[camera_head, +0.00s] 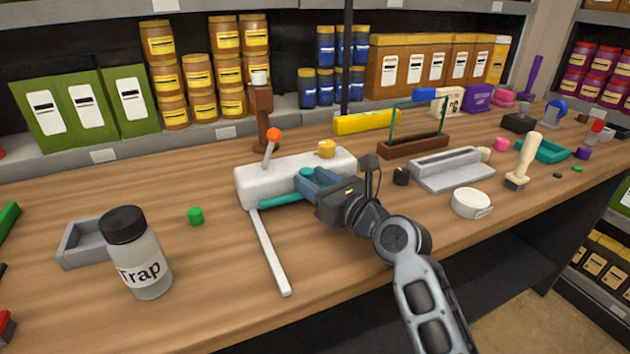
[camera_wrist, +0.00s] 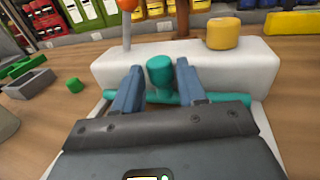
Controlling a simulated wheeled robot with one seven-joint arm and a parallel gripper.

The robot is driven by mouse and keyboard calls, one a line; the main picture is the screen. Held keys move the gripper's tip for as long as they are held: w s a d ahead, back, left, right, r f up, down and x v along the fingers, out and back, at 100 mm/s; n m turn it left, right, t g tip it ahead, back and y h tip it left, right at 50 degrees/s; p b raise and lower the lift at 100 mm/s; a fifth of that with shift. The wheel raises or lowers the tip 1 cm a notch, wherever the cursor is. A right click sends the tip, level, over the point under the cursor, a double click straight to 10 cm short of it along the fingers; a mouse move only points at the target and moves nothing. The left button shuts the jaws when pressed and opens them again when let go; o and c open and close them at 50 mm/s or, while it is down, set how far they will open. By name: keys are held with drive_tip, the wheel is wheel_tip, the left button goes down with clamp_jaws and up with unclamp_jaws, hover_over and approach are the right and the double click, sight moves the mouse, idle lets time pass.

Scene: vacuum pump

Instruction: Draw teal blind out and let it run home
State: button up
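The white pump block (camera_head: 262,182) lies on the wooden bench. It has an orange-knobbed lever (camera_head: 273,136) and a yellow cap (camera_head: 326,149) on top; the cap also shows in the wrist view (camera_wrist: 222,33). The teal blind is at its front face: a round knob (camera_wrist: 160,70) and a teal crossbar (camera_wrist: 216,97) show in the wrist view, and part of the bar shows in the head view (camera_head: 284,200). My gripper (camera_wrist: 159,72) has its blue fingers on either side of the knob, with small gaps visible. It is open. The lower bar is partly hidden by the fingers.
A pale strip (camera_head: 270,252) runs from the block's left end towards the bench front. A Trap jar (camera_head: 146,267), grey tray (camera_head: 80,246) and green cap (camera_head: 195,216) stand at left. A white round dish (camera_head: 471,204) and grey fixture (camera_head: 452,170) stand at right.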

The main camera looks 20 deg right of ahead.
clamp_jaws()
idle(0.3)
drive_tip(key=s+p, duration=0.6)
drive_tip(key=s, duration=1)
drive_tip(key=shift+s, duration=0.3)
